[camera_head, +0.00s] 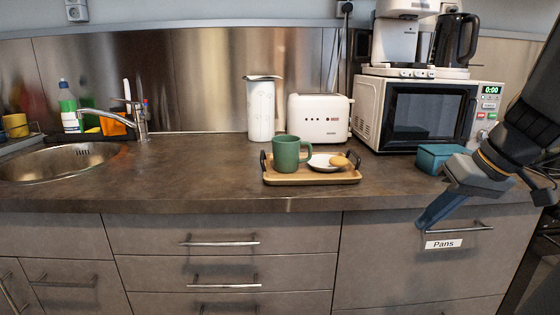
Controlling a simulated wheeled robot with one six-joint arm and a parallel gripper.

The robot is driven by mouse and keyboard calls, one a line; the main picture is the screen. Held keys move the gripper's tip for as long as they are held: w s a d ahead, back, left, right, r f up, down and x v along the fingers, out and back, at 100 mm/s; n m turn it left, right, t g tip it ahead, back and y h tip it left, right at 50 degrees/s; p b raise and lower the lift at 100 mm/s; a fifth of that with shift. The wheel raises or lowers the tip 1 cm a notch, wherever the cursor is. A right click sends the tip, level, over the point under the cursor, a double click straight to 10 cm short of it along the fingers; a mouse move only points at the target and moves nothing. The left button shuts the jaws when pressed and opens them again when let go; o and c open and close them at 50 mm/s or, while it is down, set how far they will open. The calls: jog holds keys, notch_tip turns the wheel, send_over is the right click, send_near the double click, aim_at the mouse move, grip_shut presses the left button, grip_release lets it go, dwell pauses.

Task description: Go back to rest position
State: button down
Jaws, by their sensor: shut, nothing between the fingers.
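My gripper (436,212) is at the right of the head camera view, in front of the counter's front edge. Its blue fingers point down and to the left. They look shut, with nothing seen between them. The drawer front looks flush with the cabinet.
A wooden tray (290,180) with a green mug (286,155) stands on the counter (200,170). A sink (60,163) is at left.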

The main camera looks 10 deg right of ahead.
jog(key=s+a+f+n+g+h, duration=0.1)
jog(key=s+a+f+g, duration=0.15)
jog(key=a, duration=0.65)
jog(key=s+a+f+n+g, duration=0.1)
jog(key=s+a+f, duration=0.15)
jog(key=a, duration=0.75)
jog(key=s+a+f+n+g+h, duration=0.1)
jog(key=s+a+f, duration=0.15)
jog(key=a, duration=0.65)
jog(key=d+r+m+p, duration=0.2)
jog(key=d+r+p, duration=0.6)
jog(key=p, duration=0.8)
jog(key=shift+w+d+m+h, duration=0.25)
jog(key=shift+w+m+h, duration=0.1)
jog(key=shift+m+h, duration=0.05)
